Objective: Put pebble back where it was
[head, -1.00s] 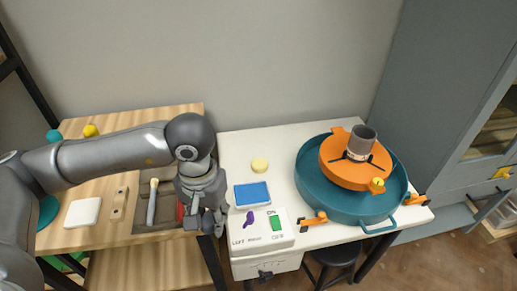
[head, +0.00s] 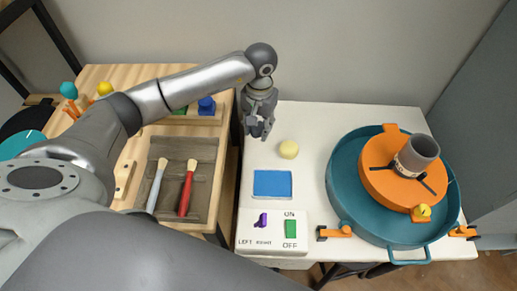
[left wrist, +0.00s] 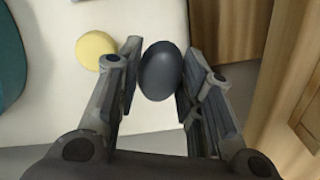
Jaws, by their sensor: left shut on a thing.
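The pebble (left wrist: 161,71) is a smooth, dark blue-grey oval in the left wrist view. My left gripper (left wrist: 158,80) is shut on it, with a finger on each side. In the head view my left gripper (head: 257,128) hangs over the rear left corner of the white table (head: 315,125), left of a round yellow sponge (head: 289,149). The sponge also shows in the left wrist view (left wrist: 95,50), apart from the pebble. My right gripper is not in view.
A blue pad (head: 272,184) and a switch box (head: 273,232) are on the white table's left side. A teal basin (head: 337,190) with an orange wheel (head: 375,180) and grey cup (head: 416,156) fills its right. The wooden table's tray (head: 168,207) holds two brushes.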

